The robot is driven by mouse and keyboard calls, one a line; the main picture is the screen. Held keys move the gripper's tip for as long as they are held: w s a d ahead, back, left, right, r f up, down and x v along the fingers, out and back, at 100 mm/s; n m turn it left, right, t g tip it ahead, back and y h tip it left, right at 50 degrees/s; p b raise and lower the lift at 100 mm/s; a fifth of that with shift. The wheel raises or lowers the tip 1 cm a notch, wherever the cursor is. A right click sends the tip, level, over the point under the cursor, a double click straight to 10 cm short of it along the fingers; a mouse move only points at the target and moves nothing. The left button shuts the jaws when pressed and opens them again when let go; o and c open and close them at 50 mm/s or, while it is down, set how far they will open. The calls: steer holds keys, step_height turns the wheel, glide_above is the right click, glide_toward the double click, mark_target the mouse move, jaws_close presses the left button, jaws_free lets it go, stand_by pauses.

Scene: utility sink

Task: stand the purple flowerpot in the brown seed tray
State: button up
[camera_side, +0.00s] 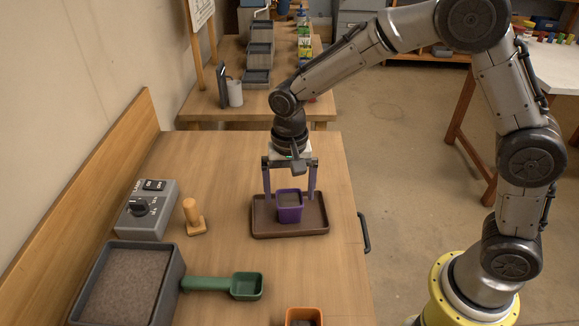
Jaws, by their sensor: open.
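The purple flowerpot (289,214) stands upright in the brown seed tray (262,228), near the tray's middle, with dark fill showing in its top. The tray lies flat on the wooden bench. My gripper (291,194) points down over the pot and is open. One purple-tinted finger is on each side of the pot, with gaps visible between the fingers and the pot's walls. Whether the pot's base rests fully on the tray floor is hard to see.
A grey control box (147,210) and a wooden peg on a base (193,217) stand left of the tray. A green scoop (245,286), a dark bin of soil (169,290) and an orange pot (303,314) are at the front. The bench behind the tray is clear.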

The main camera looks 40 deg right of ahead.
mark_target(290, 201)
step_height(290, 201, up, 10)
steer(key=shift+f, duration=0.25)
steer(key=s+d+r+n+t, duration=0.2)
steer(key=s+d+r, duration=0.2)
steer(key=s, duration=0.2)
steer(key=s+d+r+n+t, duration=0.1)
steer(key=s+d+r+n, duration=0.1)
steer(key=s+d+r, duration=0.3)
steer(key=s+d+f+n+t, duration=0.1)
steer(key=s+f+n, duration=0.1)
steer(key=s, duration=0.4)
steer(key=s+d+f+n+t, duration=0.1)
steer(key=s+f, duration=0.1)
steer(key=s, duration=0.4)
steer(key=shift+d+n+t, duration=0.25)
steer(key=shift+n+t, duration=0.05)
steer(key=shift+n, duration=0.1)
